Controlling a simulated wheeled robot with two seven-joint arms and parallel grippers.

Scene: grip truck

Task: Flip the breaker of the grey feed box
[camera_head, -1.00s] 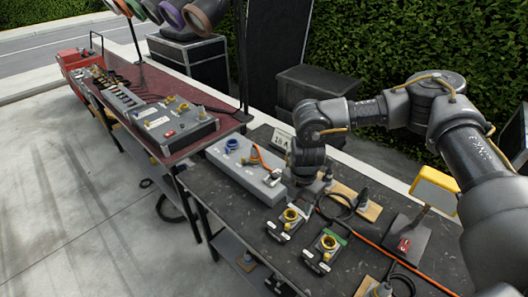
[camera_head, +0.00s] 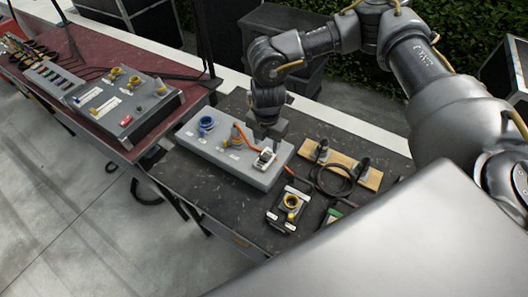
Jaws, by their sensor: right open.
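The light grey feed box (camera_head: 209,153) lies on the dark table. My right gripper (camera_head: 268,138) points down at the box's back right, just behind the breaker in the picture. It is open and its fingertips are small and partly unclear. Whether it touches the breaker I cannot tell. My left gripper is not in view.
A wooden board (camera_head: 345,167) with dark fittings and a coiled black cable lies right of the box. A dark unit with a yellow ring socket (camera_head: 289,207) stands in front. Another grey panel box (camera_head: 157,104) is on the red table. A large pale surface hides the lower right.

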